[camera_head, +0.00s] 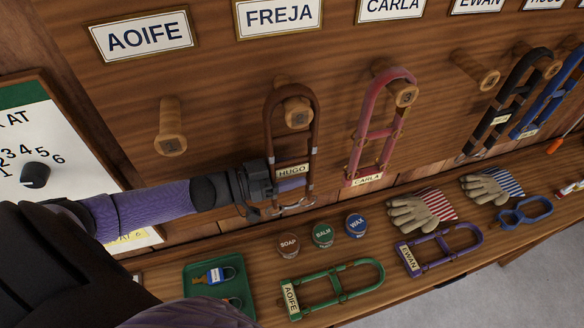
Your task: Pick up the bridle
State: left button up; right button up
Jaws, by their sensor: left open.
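A brown bridle tagged HUGO (313,120) hangs on peg 2 under the FREJA plate. My left gripper (278,187) is open at its lower end, just below the name tag, and overlaps its left strap. I cannot tell whether it touches the strap. A pink bridle tagged CARLA (358,135) hangs on peg 3. A black bridle (508,95) and a blue bridle (550,97) hang farther right. A green bridle tagged AOIFE (335,290) and a purple bridle tagged EWAN (440,252) lie on the bench. My right gripper is out of view.
Peg 1 (170,128) under AOIFE and the peg under EWAN (477,70) are empty. Soap, balm and wax tins (323,235), gloves (422,212) and a green tray (198,272) with padlocks are on the bench (262,287). A dial board (40,150) is at left.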

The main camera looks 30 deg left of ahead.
pick_arm(q)
grip_shut()
dwell(0.6)
dwell(0.8)
